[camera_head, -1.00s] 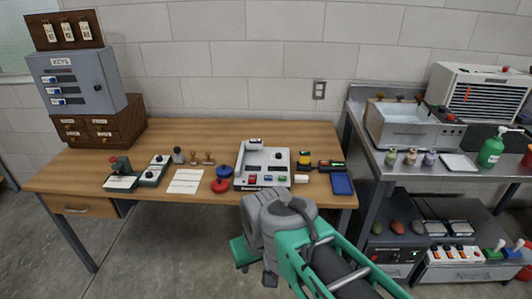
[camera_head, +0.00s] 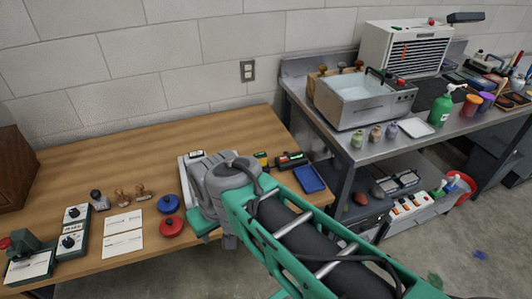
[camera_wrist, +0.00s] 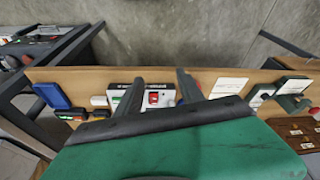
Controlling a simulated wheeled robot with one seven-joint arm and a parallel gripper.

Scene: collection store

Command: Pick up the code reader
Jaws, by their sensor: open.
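A small dark device with green and red parts (camera_head: 290,159), probably the code reader, lies at the right end of the wooden desk, behind a blue tray (camera_head: 309,179). A yellow-and-black item (camera_head: 261,159) stands left of it. In the wrist view the dark device (camera_wrist: 72,114) is left of my gripper (camera_wrist: 159,77). The gripper is open and empty, pointing across the desk's front edge, with a white panel (camera_wrist: 153,97) showing between its fingers. In the head view my arm hides the fingers and most of that panel.
Red (camera_head: 171,226) and blue (camera_head: 168,204) round pieces, stamps (camera_head: 132,195) and white cards (camera_head: 122,234) lie left on the desk (camera_head: 90,158). A metal bench (camera_head: 455,125) with a water basin (camera_head: 365,100) stands right. The desk's back is clear.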

